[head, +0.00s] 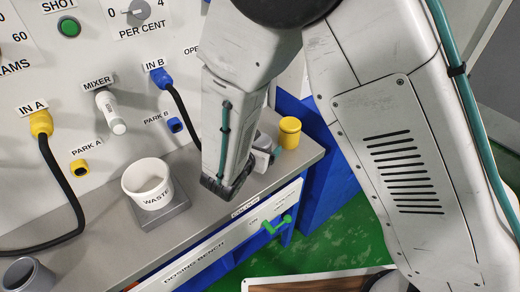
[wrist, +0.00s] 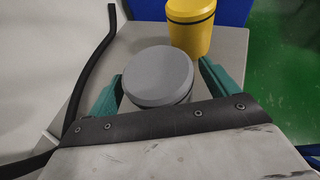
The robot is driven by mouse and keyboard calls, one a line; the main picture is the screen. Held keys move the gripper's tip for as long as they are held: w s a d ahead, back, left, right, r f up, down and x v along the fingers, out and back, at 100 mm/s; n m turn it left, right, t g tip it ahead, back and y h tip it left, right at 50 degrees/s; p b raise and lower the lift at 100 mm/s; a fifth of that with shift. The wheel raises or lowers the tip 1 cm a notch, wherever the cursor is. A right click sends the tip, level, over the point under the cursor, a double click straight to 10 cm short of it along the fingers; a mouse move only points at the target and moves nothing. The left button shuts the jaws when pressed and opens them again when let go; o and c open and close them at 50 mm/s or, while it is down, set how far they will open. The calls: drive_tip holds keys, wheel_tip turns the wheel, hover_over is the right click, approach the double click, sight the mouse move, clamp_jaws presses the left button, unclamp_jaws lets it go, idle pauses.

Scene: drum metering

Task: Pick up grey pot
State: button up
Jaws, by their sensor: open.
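The grey pot (wrist: 158,80) stands upright on the bench, seen from above in the wrist view with its round grey lid. My gripper (wrist: 158,85) is open, with one teal finger on each side of the pot; I cannot tell whether the fingers touch it. In the head view, a small part of the grey pot (head: 262,152) shows beside my arm, which hides the rest. My gripper's fingertips are hidden there.
A yellow pot (wrist: 191,27) stands just behind the grey pot; it also shows in the head view (head: 289,133). A white WASTE tub (head: 148,186) stands left on the bench (head: 95,240). Black hoses run from the panel. A grey cup (head: 25,277) is at lower left.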

drive_tip(key=c, duration=1.2)
drive_tip(key=shift+r, duration=0.1)
